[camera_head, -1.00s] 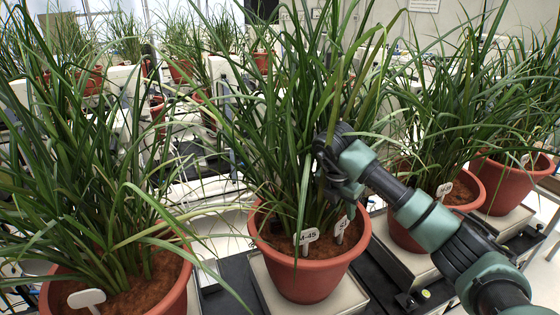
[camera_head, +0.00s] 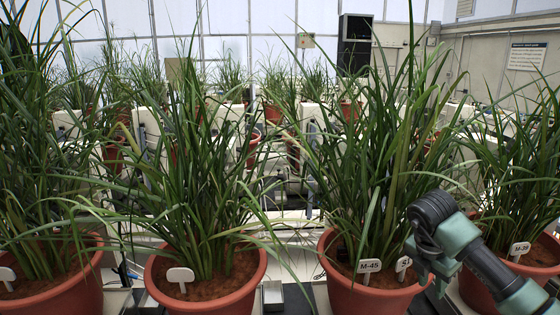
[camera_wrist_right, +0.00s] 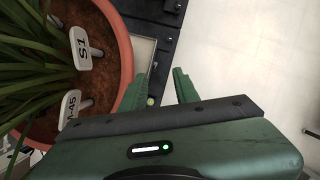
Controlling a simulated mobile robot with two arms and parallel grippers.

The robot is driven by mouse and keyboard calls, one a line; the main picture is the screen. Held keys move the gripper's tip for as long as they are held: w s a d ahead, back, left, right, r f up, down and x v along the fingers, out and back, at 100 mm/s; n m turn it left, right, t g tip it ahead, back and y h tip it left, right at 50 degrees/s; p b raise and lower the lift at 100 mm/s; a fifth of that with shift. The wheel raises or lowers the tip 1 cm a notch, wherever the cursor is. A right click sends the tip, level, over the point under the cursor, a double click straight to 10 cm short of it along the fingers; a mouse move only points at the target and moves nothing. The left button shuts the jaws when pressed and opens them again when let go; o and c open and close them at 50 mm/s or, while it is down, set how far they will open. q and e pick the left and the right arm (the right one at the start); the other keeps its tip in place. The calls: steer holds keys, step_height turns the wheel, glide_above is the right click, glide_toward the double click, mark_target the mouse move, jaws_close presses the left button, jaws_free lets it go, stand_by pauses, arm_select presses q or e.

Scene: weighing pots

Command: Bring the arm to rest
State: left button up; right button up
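My right arm comes in from the lower right in the head view. Its gripper (camera_head: 436,268) points down by the right rim of the pot labelled M-45 (camera_head: 350,298), partly hidden by the wrist. In the right wrist view the two green fingers (camera_wrist_right: 161,85) stand apart with nothing between them, so it is open. That pot (camera_wrist_right: 112,30) fills the upper left there, with the M-45 label (camera_wrist_right: 71,108) and the S1 label (camera_wrist_right: 84,50) upright in the soil. The fingers are beside the pot's rim; contact is not visible. My left gripper is not in view.
A potted plant with a blank label (camera_head: 181,276) stands left of the M-45 pot, another pot (camera_head: 60,290) at far left. The M-39 pot (camera_head: 535,250) stands at right, close behind my right arm. Pale floor (camera_wrist_right: 250,60) is clear right of the fingers.

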steer(key=s+a+f+m+t+y, duration=0.1)
steer(key=s+a+f+t+y, duration=0.1)
steer(key=a+f+y, duration=0.85)
steer(key=s+a+f+m+t+y, duration=0.15)
steer(key=a+f+y, duration=0.45)
steer(key=a+f, duration=0.85)
steer(key=s+d+f+m+t+h, duration=0.35)
steer(key=f+m, duration=0.25)
steer(key=f, duration=0.3)
steer(key=s+d+f+m+t+h, duration=0.2)
steer(key=s+d+f+m+h, duration=0.3)
steer(key=f, duration=0.4)
steer(key=s+d+f+m+g+h, duration=0.2)
steer(key=s+d+f+m, duration=0.1)
steer(key=s+f, duration=0.55)
steer(key=s+d+f+m+g+h, duration=0.25)
steer(key=s+f, duration=0.35)
steer(key=s, duration=0.6)
steer(key=s+f+m+g, duration=0.1)
steer(key=s+f+g, duration=0.1)
steer(key=s, duration=0.7)
steer(key=s+f+m+g, duration=0.1)
steer(key=s+f+g, duration=0.1)
steer(key=s, duration=0.8)
steer(key=shift+a+f+g, duration=0.25)
steer(key=shift+a+g, duration=0.05)
steer(key=shift+g, duration=0.15)
